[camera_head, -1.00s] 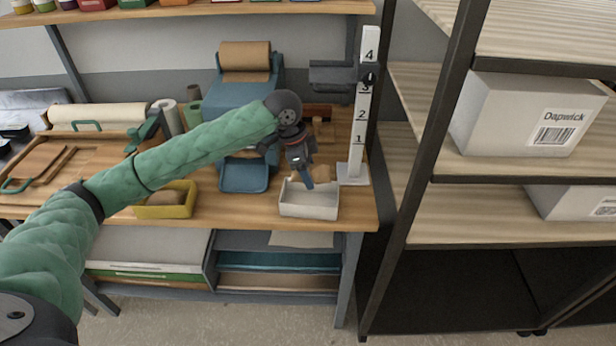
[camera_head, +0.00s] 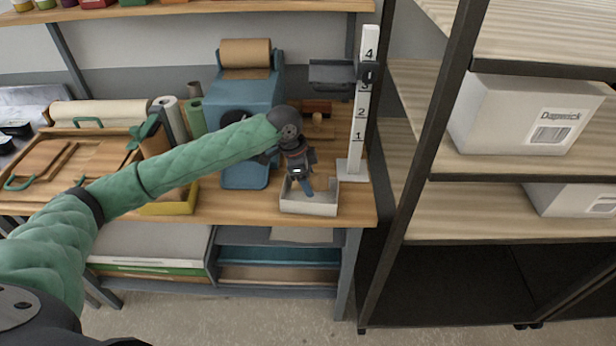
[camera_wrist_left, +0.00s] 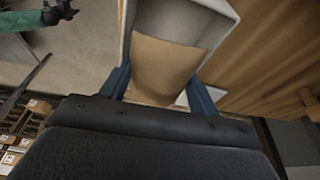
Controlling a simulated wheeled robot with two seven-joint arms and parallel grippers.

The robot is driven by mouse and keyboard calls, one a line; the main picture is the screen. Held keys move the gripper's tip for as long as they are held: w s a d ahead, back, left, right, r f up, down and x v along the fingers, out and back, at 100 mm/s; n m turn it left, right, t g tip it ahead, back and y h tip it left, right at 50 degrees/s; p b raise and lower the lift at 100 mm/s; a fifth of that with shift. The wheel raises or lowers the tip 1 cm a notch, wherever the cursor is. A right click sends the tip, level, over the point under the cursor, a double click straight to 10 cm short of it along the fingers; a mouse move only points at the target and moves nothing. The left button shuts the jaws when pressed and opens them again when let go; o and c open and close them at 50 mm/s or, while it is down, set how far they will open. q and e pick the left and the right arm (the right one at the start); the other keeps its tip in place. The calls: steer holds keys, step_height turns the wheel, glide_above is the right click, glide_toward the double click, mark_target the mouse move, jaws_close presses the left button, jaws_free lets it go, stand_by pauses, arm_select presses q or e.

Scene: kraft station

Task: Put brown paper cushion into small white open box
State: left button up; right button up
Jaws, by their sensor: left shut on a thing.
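The small white open box (camera_head: 312,207) stands on the bench near its front edge, left of the height gauge. My left gripper (camera_head: 305,190) reaches down into the box opening, its blue fingertips inside the rim. In the left wrist view the brown paper cushion (camera_wrist_left: 165,68) sits between the two blue fingers of my left gripper (camera_wrist_left: 160,88), which is shut on it. The cushion lies over the inside of the white box (camera_wrist_left: 205,18). In the head view the cushion is hidden by the gripper and the box wall. My right gripper is not in view.
A white height gauge (camera_head: 360,130) stands just right of the box. A blue machine with a brown paper roll (camera_head: 246,55) stands behind left. A yellow bin (camera_head: 178,203) is partly behind my left arm. A shelf rack with a white carton (camera_head: 510,115) stands at right.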

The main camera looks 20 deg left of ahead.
arm_select(q)
steer(key=shift+f, duration=0.25)
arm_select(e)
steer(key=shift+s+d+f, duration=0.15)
arm_select(q)
steer(key=o, duration=1)
steer(key=shift+r, duration=0.35)
steer(key=b+v, duration=0.3)
steer(key=v, duration=0.8)
steer(key=shift+r, duration=0.15)
steer(key=shift+a+r+b, duration=0.2)
steer(key=shift+r+b, duration=0.1)
steer(key=shift+r, duration=0.3)
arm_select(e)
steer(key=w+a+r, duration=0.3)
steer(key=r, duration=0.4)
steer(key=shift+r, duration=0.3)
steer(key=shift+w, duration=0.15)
arm_select(q)
steer(key=shift+s+f, duration=0.1)
